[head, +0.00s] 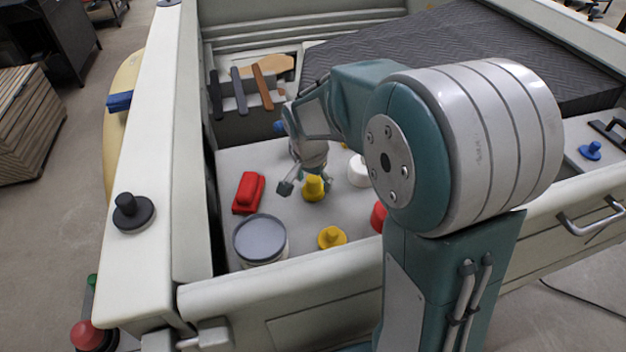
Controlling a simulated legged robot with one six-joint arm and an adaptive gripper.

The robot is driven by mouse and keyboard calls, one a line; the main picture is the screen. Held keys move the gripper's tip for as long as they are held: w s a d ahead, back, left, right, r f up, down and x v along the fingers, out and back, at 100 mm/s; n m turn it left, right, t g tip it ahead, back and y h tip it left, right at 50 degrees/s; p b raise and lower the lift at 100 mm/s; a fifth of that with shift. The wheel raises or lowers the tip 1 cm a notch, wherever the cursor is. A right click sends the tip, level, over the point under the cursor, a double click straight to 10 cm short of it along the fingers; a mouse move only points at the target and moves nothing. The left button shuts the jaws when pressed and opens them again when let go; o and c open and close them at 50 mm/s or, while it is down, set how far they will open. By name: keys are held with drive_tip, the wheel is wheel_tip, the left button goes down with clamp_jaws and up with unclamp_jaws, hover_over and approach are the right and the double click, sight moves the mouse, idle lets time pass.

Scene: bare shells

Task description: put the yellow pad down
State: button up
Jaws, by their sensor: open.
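My gripper (306,185) points down inside the bay with its fingers spread apart. A yellow knobbed piece (313,189) stands upright between or just behind the fingertips, on the light grey floor (285,215) of the bay. I cannot tell whether a finger touches it. A second yellow piece, a round disc with a knob (332,237), lies nearer to me on the same floor. I cannot tell from this view which of the two is the yellow pad. My arm hides part of the bay to the right.
A red block (249,193) and a grey-lidded tub (260,240) stand left of the gripper. A white cylinder (358,171) and a red piece (378,217) are to its right. A black knobbed disc (133,212) sits on the left wall; a blue one (590,151) is at right.

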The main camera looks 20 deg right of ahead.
sight(310, 194)
wheel_tip(310, 194, up, 12)
drive_tip(key=s+a, duration=0.1)
drive_tip(key=s+d+n+t+y, duration=0.1)
drive_tip(key=s+n+t, duration=0.3)
drive_tip(key=s+n, duration=0.5)
drive_tip(key=s+r, duration=0.1)
drive_tip(key=s, duration=0.9)
drive_tip(key=shift+s, duration=0.35)
